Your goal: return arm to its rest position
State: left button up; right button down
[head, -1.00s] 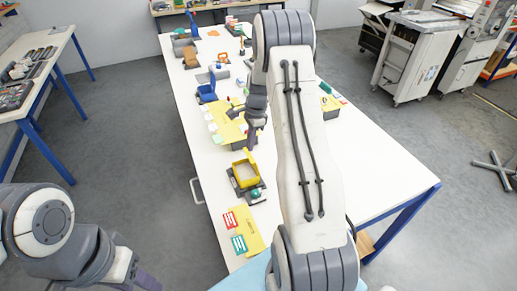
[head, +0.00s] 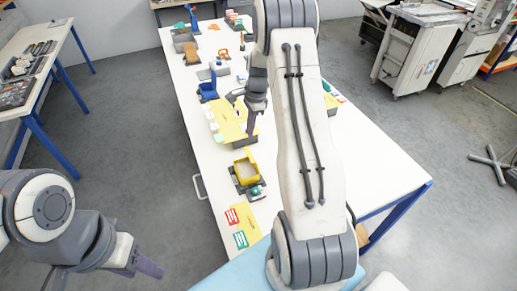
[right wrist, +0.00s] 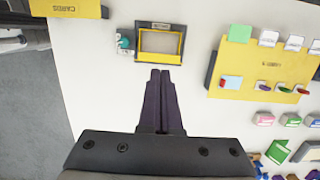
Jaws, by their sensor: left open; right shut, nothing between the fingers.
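My right arm reaches out over the long white table (head: 375,170). Its gripper (head: 251,128) hangs above the table near a yellow board, and in the right wrist view its dark fingers (right wrist: 160,74) are together with nothing between them. My left gripper (head: 148,266) is low at the left, off the table's side, open and only partly visible. In the right wrist view the right fingertips lie just in front of a yellow-framed tray (right wrist: 160,42); I cannot tell the height between them. The tray also shows in the head view (head: 246,172).
A yellow board (right wrist: 262,72) with small cards lies right of the fingers. Small stands and tools line the table's far left side. A second workbench (head: 30,95) stands left, with bare floor between.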

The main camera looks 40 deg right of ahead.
jog(key=s+a+r+n+b, duration=0.1)
jog(key=s+a+n+b, duration=0.25)
jog(key=a, duration=0.45)
jog(key=s+a+r+n+b, duration=0.1)
jog(key=s+a+n+b, duration=0.1)
jog(key=a+n, duration=0.45)
jog(key=s+a+r+n+b, duration=0.1)
jog(key=s+a+n+b, duration=0.15)
jog(key=a, duration=0.65)
jog(key=s+a+f+n+b, duration=0.2)
jog(key=s+a+n+b, duration=0.1)
jog(key=s+n, duration=0.4)
jog(key=s+a+f+n+b, duration=0.2)
jog(key=s+a+n+b, duration=0.2)
jog(key=s, duration=1)
jog(key=a+n, duration=0.2)
jog(key=n, duration=0.2)
jog(key=shift+s+f+h, duration=0.15)
jog(key=shift+f+h, duration=0.1)
jog(key=shift+h, duration=0.15)
jog(key=shift+n, duration=0.25)
